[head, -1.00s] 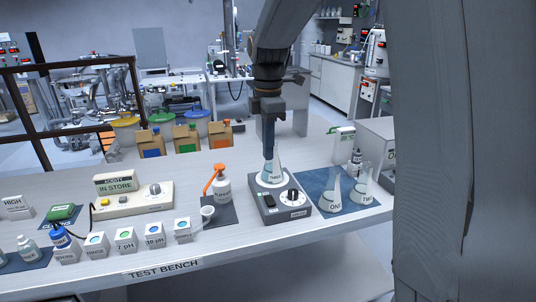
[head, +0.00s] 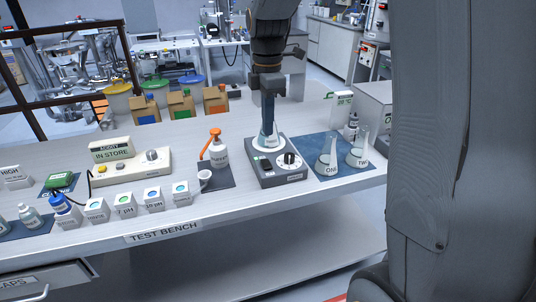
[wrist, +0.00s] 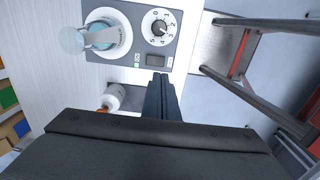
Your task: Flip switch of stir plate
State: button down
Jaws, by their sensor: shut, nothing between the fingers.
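The stir plate (head: 283,178) is a dark grey box on the test bench. Its black rocker switch (head: 265,164) and its round dial (head: 290,160) are on the front panel. In the wrist view the switch (wrist: 157,60) sits beside a small green mark, under the numbered dial (wrist: 160,27). A flask (head: 265,141) with bluish liquid stands on the white round top. My gripper (head: 268,122) is shut and empty, pointing down, and covers part of the flask in the head view. In the wrist view its fingertips (wrist: 160,79) appear just below the switch; contact cannot be told.
Two flasks (head: 327,160) (head: 358,153) stand on a blue mat right of the stir plate. Several labelled small boxes line the bench's front edge.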

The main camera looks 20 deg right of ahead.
aim_at(268, 165)
notch_tip(268, 165, down, 11)
jog(key=p, duration=0.3)
jog(key=shift+r, duration=0.1)
